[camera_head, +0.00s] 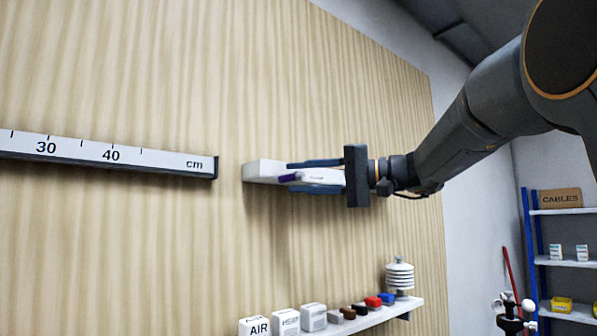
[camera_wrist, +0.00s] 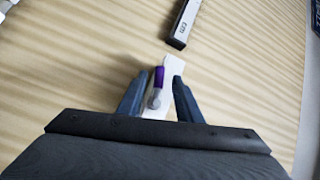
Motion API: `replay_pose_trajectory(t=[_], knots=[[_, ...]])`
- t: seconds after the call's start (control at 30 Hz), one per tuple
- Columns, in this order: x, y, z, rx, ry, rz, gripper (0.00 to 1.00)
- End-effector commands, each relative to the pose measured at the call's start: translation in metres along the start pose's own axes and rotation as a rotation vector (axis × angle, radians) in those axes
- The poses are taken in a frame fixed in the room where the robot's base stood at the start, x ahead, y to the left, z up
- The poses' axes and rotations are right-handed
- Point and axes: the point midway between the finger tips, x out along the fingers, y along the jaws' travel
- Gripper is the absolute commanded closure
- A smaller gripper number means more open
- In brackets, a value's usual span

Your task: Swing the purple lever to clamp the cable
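The purple lever (camera_head: 289,178) is on a white block (camera_head: 262,172) fixed to the wood-grained panel. In the wrist view, the lever (camera_wrist: 158,76) points up the picture from a grey round part (camera_wrist: 154,99) on the white block (camera_wrist: 168,68). My gripper (camera_head: 291,177) is at the block, with its two blue fingers apart, one above and one below the lever. In the wrist view, my gripper (camera_wrist: 160,77) has the lever between its fingers, with gaps on both sides. I cannot make out the cable.
A centimetre ruler (camera_head: 110,155) is fixed to the panel left of the block. A white shelf (camera_head: 370,319) below carries white boxes (camera_head: 285,321), small coloured blocks (camera_head: 373,302) and a ribbed white sensor shield (camera_head: 399,275). The panel around the block is otherwise clear.

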Motion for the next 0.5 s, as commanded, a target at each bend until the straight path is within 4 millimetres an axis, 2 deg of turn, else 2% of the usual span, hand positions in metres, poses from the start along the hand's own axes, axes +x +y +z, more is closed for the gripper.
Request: replay_pose_trajectory(t=[0.1,0.37,0.5], knots=[[0.0072,0.0000,0.0000,0.000,0.000,0.001,0.68],[0.0085,0.0013,0.0000,0.001,0.001,0.002,0.68],[0.0084,0.0012,0.0000,0.001,0.001,0.002,0.88]])
